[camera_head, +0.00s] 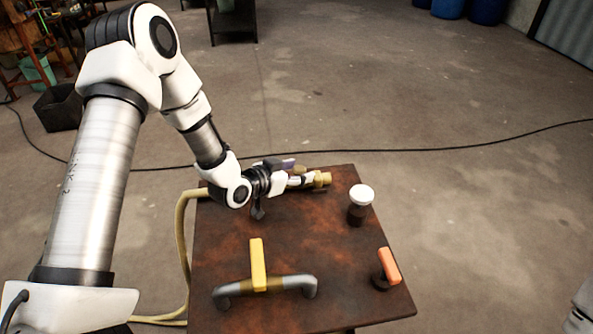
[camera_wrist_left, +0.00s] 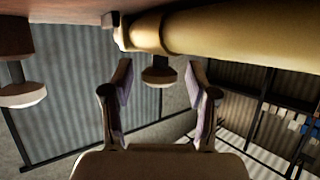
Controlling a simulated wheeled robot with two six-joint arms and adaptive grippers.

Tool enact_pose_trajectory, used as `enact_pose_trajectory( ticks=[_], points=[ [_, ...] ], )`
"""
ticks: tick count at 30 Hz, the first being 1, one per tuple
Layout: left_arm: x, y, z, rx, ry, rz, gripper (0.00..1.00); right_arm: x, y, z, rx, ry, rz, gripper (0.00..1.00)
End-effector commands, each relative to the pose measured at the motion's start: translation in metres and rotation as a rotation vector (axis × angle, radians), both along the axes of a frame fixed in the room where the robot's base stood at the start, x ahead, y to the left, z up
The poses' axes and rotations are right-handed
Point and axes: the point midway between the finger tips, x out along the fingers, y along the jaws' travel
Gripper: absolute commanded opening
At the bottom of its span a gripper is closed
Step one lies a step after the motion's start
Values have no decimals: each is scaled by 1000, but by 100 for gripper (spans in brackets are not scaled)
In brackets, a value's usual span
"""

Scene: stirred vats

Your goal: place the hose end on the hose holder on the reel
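A brass-coloured hose end (camera_head: 320,180) lies along the back edge of the rusty brown table. A beige hose (camera_head: 181,235) runs down from the table's left side. My left gripper (camera_head: 288,174) is at the table's back edge, beside the brass piece. In the left wrist view, the gripper (camera_wrist_left: 158,78) has its fingers apart, and the brass tube (camera_wrist_left: 235,35) crosses just beyond the fingertips. A small dark stub with a pale end (camera_wrist_left: 158,72) shows between them. I cannot tell whether the fingers touch the tube. No reel or hose holder is clearly seen. My right gripper is out of view.
The table (camera_head: 225,225) carries a yellow-handled grey pipe (camera_head: 258,265), a white-topped knob (camera_head: 361,196) and an orange-handled valve (camera_head: 389,265). A black cable (camera_head: 440,150) crosses the floor behind. A dark bin (camera_head: 58,107) stands at back left. Floor at right is open.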

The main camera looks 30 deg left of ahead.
Motion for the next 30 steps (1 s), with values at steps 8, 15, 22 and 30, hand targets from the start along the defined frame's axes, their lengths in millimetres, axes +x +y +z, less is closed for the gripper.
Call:
enact_pose_trajectory(
  ticks=[8,15,22,30],
  points=[
    [-3,2,5,-1,0,2,58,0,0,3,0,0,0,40],
    [-49,16,27,-11,0,9,58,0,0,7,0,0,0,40],
    [-90,29,47,-7,0,6,58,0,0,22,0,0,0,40],
    [-106,32,51,-2,1,1,58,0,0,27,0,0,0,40]
  ],
)
